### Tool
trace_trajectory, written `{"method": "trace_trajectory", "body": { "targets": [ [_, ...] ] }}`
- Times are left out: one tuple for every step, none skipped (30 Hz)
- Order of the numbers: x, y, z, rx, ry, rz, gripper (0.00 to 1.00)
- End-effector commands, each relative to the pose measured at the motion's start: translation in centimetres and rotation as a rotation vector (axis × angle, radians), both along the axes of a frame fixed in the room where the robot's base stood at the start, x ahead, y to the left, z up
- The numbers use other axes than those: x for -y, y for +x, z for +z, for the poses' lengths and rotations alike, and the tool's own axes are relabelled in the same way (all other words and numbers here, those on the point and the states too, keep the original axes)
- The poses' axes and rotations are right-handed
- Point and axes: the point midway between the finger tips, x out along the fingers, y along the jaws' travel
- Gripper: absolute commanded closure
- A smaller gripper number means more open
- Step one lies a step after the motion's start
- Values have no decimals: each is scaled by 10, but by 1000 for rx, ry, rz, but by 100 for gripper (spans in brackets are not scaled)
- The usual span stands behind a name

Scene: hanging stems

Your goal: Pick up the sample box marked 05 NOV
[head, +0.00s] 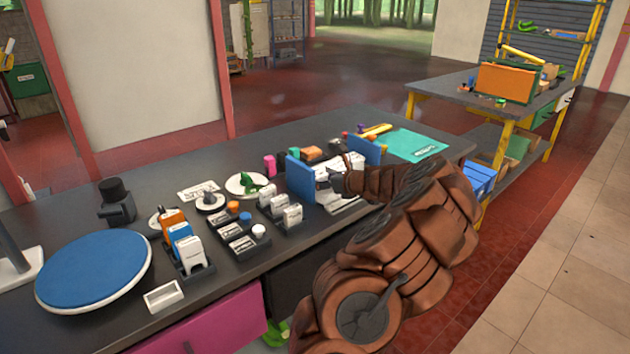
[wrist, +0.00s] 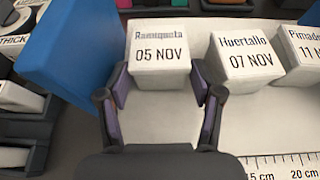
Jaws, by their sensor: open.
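The sample box marked 05 NOV (wrist: 160,50) is a white box with "Ranuqueta" printed above the date. It stands in the upper middle of the wrist view. My gripper (wrist: 160,98) is open, with one dark, purple-padded finger near each side of the box's lower front. I cannot tell whether either finger touches it. In the head view my gripper (head: 340,178) is over the white boxes beside the blue upright panel, and my arm hides part of that area.
A box marked 07 NOV (wrist: 250,62) stands close to the right, with another marked 11 (wrist: 302,48) beyond it. A blue panel (wrist: 75,50) rises close on the left. A ruler strip (wrist: 285,165) lies in front. A teal mat (head: 415,145) lies farther right.

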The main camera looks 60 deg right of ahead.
Motion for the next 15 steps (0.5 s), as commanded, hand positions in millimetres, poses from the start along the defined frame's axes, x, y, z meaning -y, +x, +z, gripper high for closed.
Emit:
{"method": "trace_trajectory", "body": {
  "targets": [
    [1,7,-3,-1,0,3,34],
    [1,11,-5,-2,1,3,34],
    [2,15,-7,-2,0,4,34],
    [3,18,-8,-2,0,2,34],
    [4,21,-10,-2,1,2,34],
    [6,24,-12,-2,1,1,34],
    [7,26,-13,-3,1,0,34],
    [7,28,-14,-3,0,0,34],
    [8,31,-14,-2,0,0,34],
    [9,32,-15,-2,-1,-1,34],
    [9,32,-15,-2,-1,-1,34],
    [9,33,-15,-1,-1,-1,34],
    [9,33,-15,-1,0,-2,34],
    [9,33,-15,-1,0,-2,34],
    [9,33,-15,-1,0,-2,34]
  ]
}}
